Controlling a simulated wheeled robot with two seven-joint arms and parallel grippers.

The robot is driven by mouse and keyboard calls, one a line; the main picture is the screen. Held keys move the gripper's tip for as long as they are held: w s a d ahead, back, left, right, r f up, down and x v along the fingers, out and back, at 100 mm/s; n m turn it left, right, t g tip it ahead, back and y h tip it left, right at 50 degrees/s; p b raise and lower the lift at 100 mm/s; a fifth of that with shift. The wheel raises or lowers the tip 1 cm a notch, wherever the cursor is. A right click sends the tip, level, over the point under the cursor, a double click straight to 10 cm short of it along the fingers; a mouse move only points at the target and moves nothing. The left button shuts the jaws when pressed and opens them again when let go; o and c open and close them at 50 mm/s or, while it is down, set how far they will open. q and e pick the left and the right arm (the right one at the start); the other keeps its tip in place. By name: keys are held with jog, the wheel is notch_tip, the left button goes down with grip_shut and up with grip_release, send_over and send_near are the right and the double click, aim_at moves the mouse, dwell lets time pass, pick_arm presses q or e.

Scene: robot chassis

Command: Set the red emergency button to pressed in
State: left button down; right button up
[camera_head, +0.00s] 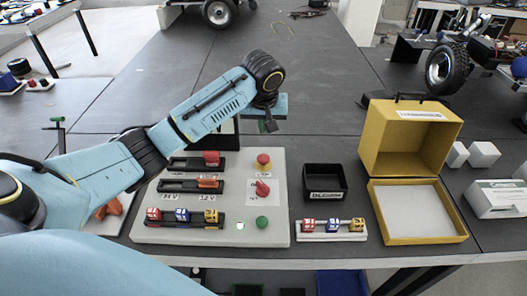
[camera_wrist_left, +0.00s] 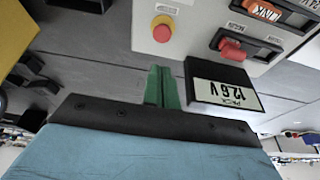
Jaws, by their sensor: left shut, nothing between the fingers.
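The red emergency button (camera_head: 263,158) is a round red cap on a yellow collar. It sits at the back right of the pale control panel (camera_head: 275,225). In the left wrist view the button (camera_wrist_left: 162,28) lies beyond the fingertips, in clear sight. I cannot tell from these views how deep the cap sits. My left gripper (camera_head: 268,124) is just behind the panel's back edge, apart from the button. Its green fingers (camera_wrist_left: 161,68) are shut together with nothing between them. My right gripper is not in view.
The panel also carries a red rotary knob (camera_head: 262,188), a green button (camera_head: 262,222) and slide switches (camera_head: 210,158). A black voltage display (camera_wrist_left: 225,85) stands beside the fingers. A black tray (camera_head: 325,182) and an open yellow box (camera_head: 410,140) stand to the right.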

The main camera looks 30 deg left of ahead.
pick_arm(q)
jog(key=shift+w+a+r, duration=0.15)
jog(key=shift+a+r, duration=0.05)
jog(key=shift+f, duration=0.1)
jog(key=b, duration=0.2)
send_near(263, 157)
jog(key=x, duration=0.5)
jog(key=shift+w+f, duration=0.1)
jog(key=shift+w, duration=0.15)
jog(key=shift+f, duration=0.6)
jog(key=shift+f, duration=0.15)
